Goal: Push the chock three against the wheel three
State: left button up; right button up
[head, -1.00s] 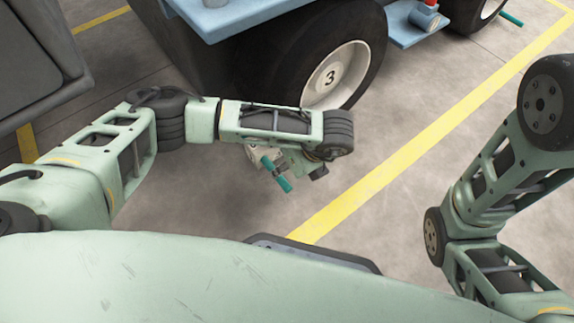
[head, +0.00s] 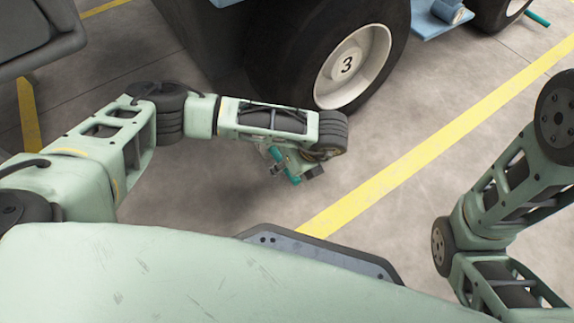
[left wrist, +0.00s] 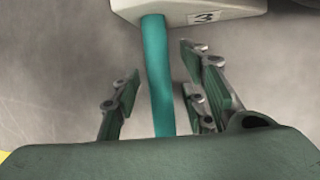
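Wheel three (head: 357,75), a black tyre with a pale hub marked 3, stands on the floor at the top of the head view. Chock three is a pale block (left wrist: 180,9) with a 3 label at the top of the left wrist view. Its teal handle (left wrist: 159,75) runs down between the fingers of my left gripper (left wrist: 160,85). The fingers are apart, with gaps beside the handle. In the head view, my left gripper (head: 290,161) is low before the wheel, and my forearm hides most of the chock. My right gripper is out of view.
The wheel belongs to a large vehicle with a blue step (head: 437,22). A yellow floor line (head: 430,148) runs diagonally right of my left gripper. The grey floor around it is clear. A dark grey object (head: 30,45) stands at the upper left.

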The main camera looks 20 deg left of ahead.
pick_arm(q)
jog(key=shift+c, duration=0.2)
grip_shut()
dwell(0.4)
